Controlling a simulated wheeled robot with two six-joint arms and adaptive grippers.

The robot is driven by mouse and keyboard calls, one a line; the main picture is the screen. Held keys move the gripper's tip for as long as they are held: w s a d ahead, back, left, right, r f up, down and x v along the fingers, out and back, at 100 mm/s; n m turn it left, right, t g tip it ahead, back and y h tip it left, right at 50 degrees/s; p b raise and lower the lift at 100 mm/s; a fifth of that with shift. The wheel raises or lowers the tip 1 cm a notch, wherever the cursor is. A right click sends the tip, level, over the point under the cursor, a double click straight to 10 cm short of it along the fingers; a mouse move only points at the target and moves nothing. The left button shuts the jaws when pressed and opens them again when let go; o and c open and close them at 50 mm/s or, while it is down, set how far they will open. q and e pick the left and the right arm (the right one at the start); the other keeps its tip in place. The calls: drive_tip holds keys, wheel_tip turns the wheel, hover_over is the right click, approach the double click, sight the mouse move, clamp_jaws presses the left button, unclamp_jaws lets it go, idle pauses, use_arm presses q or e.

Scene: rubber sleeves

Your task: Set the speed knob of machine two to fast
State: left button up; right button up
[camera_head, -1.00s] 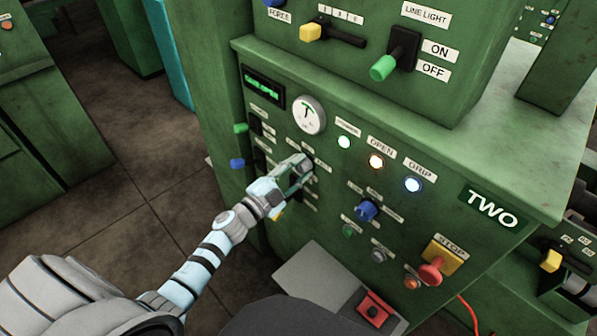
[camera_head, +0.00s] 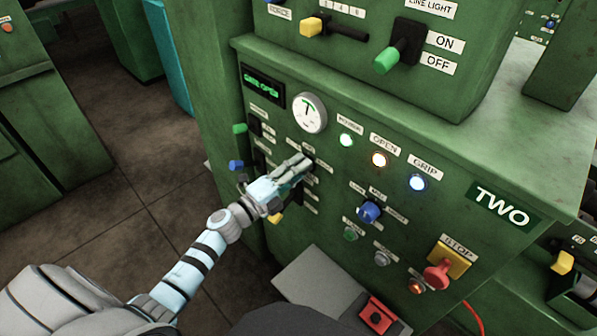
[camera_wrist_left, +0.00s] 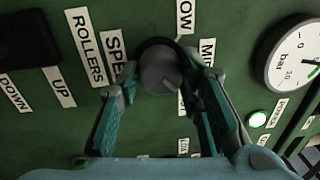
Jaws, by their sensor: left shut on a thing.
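The green machine marked TWO (camera_head: 500,206) fills the middle of the head view. My left gripper (camera_head: 303,164) reaches its panel below the gauge and covers the speed knob there. In the left wrist view the round grey speed knob (camera_wrist_left: 160,70) sits between the fingertips of my left gripper (camera_wrist_left: 158,88). The fingers are shut on the knob from both sides. Labels around it read partly SPE, OW and M; the others are partly hidden by the fingers. The knob's pointer direction is not clear. My right gripper does not show.
A pressure gauge (camera_head: 309,112) and lit green, orange and blue lamps are above and right of the knob. A blue selector knob (camera_head: 369,211) and a red stop button (camera_head: 437,273) are lower right. A black slider slot (camera_wrist_left: 28,40) lies left in the wrist view.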

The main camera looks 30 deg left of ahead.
use_arm(q)
drive_tip(key=shift+f, duration=0.15)
idle(0.3)
drive_tip(key=o, duration=1.2)
drive_tip(key=v, duration=1.2)
